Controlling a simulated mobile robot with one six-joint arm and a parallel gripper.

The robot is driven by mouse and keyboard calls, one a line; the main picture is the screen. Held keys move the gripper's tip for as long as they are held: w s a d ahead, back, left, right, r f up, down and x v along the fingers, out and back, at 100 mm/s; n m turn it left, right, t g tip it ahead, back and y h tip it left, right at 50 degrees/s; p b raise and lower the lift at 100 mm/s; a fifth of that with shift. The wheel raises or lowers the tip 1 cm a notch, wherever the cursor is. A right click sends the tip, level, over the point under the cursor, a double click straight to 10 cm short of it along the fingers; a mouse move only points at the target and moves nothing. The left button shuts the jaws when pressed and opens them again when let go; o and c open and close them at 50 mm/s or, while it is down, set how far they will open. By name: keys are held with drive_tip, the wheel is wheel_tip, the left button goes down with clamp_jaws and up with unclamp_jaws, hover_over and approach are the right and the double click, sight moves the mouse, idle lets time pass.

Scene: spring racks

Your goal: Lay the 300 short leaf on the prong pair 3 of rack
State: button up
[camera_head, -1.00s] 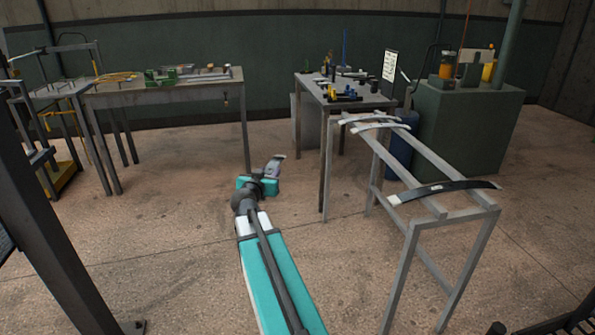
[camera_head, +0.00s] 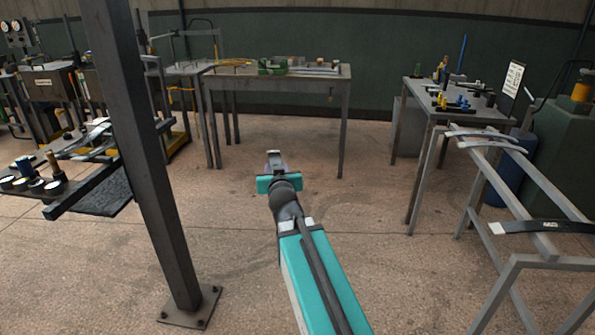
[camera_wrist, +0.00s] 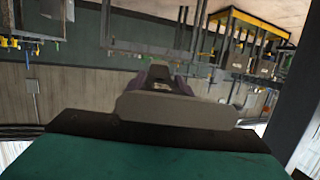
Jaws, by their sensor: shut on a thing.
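My gripper (camera_head: 275,165) is in mid-air above open floor, shut on a short grey leaf (camera_head: 274,156). A post hides part of the rack, and I cannot tell which prong pair is number 3.
A dark upright post (camera_head: 150,170) stands between my gripper and the rack. At the right, a grey trestle (camera_head: 508,262) carries a dark leaf (camera_head: 545,227) and paler leaves (camera_head: 485,138). Benches (camera_head: 300,76) stand at the back. The floor around my gripper is clear.

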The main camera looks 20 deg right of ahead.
drive_tip(key=a+r+n+y, duration=0.1)
drive_tip(key=a+r+y, duration=0.1)
drive_tip(key=a, duration=0.5)
drive_tip(key=a+r+n+y, duration=0.2)
drive_tip(key=a, duration=0.5)
drive_tip(key=shift+a+r+t+y, duration=0.25)
drive_tip(key=shift+t+y, duration=0.05)
drive_tip(key=shift+d, duration=0.15)
